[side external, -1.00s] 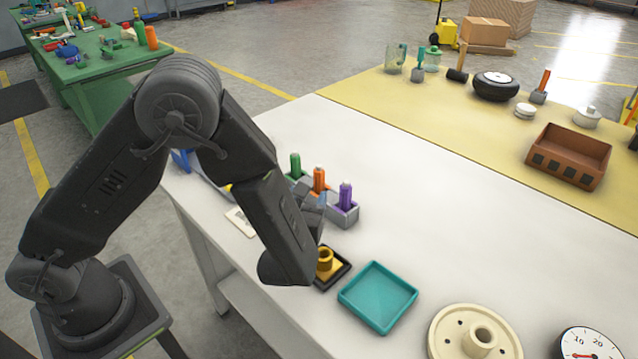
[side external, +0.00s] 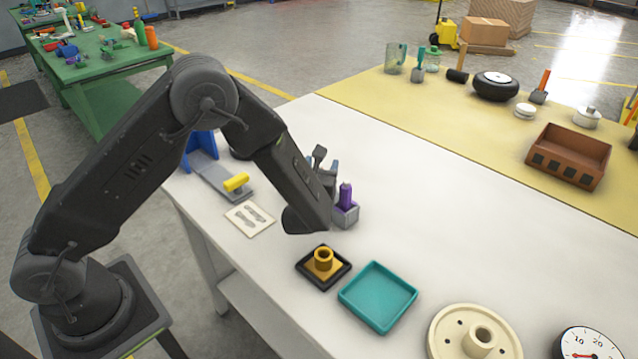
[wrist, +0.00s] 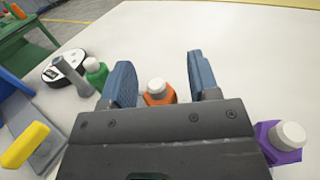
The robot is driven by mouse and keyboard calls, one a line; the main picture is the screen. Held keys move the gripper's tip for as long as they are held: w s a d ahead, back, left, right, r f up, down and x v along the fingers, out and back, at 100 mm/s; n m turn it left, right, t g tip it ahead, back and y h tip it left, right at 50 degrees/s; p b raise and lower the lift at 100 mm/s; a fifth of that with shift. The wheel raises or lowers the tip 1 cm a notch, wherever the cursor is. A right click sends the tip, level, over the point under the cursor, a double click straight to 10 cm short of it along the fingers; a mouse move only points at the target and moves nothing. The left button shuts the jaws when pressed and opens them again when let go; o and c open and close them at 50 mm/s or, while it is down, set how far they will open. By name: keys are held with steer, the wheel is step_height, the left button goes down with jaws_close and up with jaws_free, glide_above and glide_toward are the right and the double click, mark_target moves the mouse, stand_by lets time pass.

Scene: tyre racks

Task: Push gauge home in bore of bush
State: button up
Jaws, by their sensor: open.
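The brass-coloured bush (side external: 323,260) stands upright on a square black-edged base on the white table, its bore facing up and empty as far as I can see. My gripper (side external: 325,168) is at the gauge holder, away from the bush. In the wrist view my gripper (wrist: 160,75) is open, its two blue-grey fingers either side of an orange gauge (wrist: 160,99) with a white top. I cannot tell whether they touch it. A purple gauge (side external: 345,196) stands in a grey block to the right; a green gauge (wrist: 96,72) stands to the left in the wrist view.
A teal tray (side external: 378,297) lies right of the bush, with a cream flanged wheel (side external: 450,340) and a dial (side external: 588,345) beyond. A yellow-handled clamp (side external: 237,182) and a printed card (side external: 250,217) lie left. The table's middle is clear.

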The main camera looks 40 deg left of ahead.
steer(key=shift+c, duration=0.3)
steer(key=c, duration=1)
steer(key=shift+o, duration=0.2)
steer(key=shift+r, duration=0.15)
steer(key=s+a+r, duration=0.5)
steer(key=a+r, duration=0.5)
steer(key=s+d+m+t+h, duration=0.1)
steer(key=s+d+m+h, duration=0.2)
steer(key=d, duration=0.9)
steer(key=s+d+m+t+h, duration=0.1)
steer(key=s+d+m+h, duration=0.2)
steer(key=d, duration=1)
steer(key=s+h, duration=0.1)
steer(key=h, duration=0.2)
steer(key=shift+s+r, duration=0.15)
steer(key=shift+s, duration=0.25)
